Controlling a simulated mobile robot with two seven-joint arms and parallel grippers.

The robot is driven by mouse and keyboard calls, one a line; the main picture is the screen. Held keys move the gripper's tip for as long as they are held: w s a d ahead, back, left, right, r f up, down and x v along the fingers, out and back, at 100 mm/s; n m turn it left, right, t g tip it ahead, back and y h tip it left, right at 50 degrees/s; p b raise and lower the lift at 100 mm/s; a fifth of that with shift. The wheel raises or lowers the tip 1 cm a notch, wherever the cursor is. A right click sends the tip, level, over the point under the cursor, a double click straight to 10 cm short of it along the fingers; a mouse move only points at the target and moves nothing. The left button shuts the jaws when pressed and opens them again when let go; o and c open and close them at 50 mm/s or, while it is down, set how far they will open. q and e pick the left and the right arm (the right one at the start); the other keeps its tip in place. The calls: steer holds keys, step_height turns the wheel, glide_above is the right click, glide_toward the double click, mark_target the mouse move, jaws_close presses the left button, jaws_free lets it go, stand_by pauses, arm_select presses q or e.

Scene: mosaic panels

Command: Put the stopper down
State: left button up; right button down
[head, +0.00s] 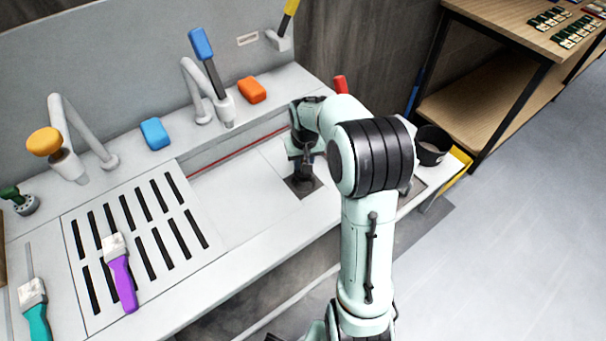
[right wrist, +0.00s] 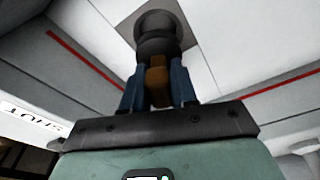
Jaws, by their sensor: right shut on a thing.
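The stopper has a dark round body (right wrist: 158,35) and a brown-orange grip (right wrist: 157,80). In the right wrist view my right gripper (right wrist: 158,88) is shut on that grip, its blue fingers on either side. In the head view the same gripper (head: 304,168) points down at a dark grey square (head: 312,192) on the white counter (head: 250,205). The stopper's dark body is over this square. I cannot tell whether it touches it. My arm hides part of the counter on the right. My left gripper is not in view.
Taps with an orange-yellow handle (head: 43,141) and a blue handle (head: 201,43) stand along the back. Blue (head: 155,133) and orange (head: 252,90) blocks lie near them. Purple (head: 121,284) and teal (head: 38,322) brushes lie left. A black pot (head: 432,146) stands right.

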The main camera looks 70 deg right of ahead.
steer(key=shift+f+b, duration=0.35)
steer(key=shift+f, duration=2.35)
steer(key=shift+f, duration=0.15)
steer(key=c, duration=0.9)
jaws_free()
steer(key=shift+r, duration=0.3)
steer(key=r, duration=0.4)
steer(key=a+r+p, duration=0.1)
steer(key=r, duration=0.2)
steer(key=s+r, duration=0.1)
steer(key=r, duration=0.3)
steer(key=shift+a+r, duration=0.25)
steer(key=shift+r, duration=0.05)
